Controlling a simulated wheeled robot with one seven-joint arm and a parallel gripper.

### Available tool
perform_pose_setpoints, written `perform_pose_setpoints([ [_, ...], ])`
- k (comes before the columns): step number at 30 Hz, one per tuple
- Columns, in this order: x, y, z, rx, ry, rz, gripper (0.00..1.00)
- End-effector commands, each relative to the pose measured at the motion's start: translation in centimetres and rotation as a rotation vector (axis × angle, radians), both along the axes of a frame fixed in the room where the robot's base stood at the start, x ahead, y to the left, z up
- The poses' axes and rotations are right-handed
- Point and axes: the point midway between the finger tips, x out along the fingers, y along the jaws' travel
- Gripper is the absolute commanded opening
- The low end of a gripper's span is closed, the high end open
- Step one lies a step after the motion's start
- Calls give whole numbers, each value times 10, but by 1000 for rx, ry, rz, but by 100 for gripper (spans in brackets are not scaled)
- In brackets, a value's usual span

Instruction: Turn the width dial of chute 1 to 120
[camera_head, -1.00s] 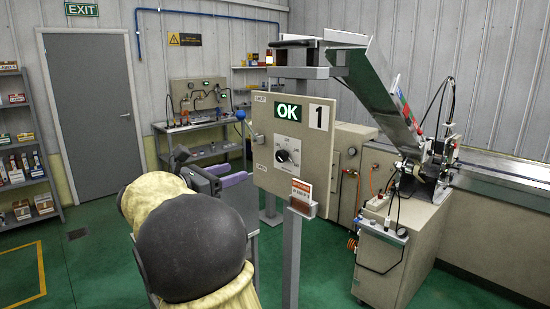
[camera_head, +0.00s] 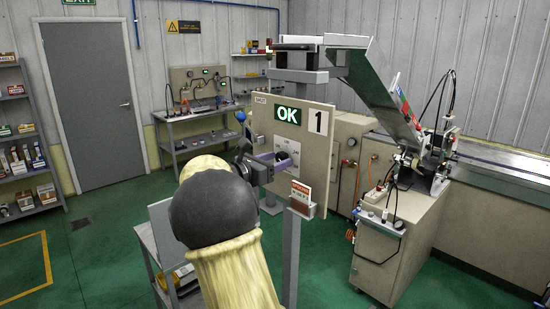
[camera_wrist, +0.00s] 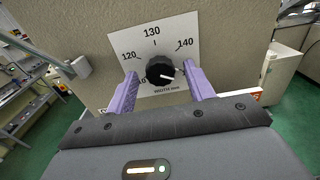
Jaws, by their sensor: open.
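The width dial is a black round knob (camera_wrist: 160,69) on a white scale plate (camera_wrist: 152,42) marked 120, 130 and 140. A number at lower left is partly hidden by my left finger, and my right finger covers the scale's right end. The knob's white mark points right and slightly down, away from 120. My gripper (camera_wrist: 161,76) is open, its purple fingers on either side of the knob with gaps. In the head view, my gripper (camera_head: 278,160) is at the beige panel (camera_head: 318,165) of chute 1, partly covering the dial. The panel has a green OK display (camera_head: 288,115) and a 1 label.
A post with an orange-and-white sign (camera_head: 300,192) stands in front of the panel's lower right. The sloping metal chute (camera_head: 380,95) and a cabinet (camera_head: 385,250) are to the right. Green floor is open at left.

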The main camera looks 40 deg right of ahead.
Motion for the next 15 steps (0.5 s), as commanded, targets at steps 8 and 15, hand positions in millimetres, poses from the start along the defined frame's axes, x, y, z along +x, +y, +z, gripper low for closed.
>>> perform_pose_setpoints([
  [8, 0, 0, 0, 0, 0, 0, 45],
  [15, 0, 0, 0, 0, 0, 1, 9],
])
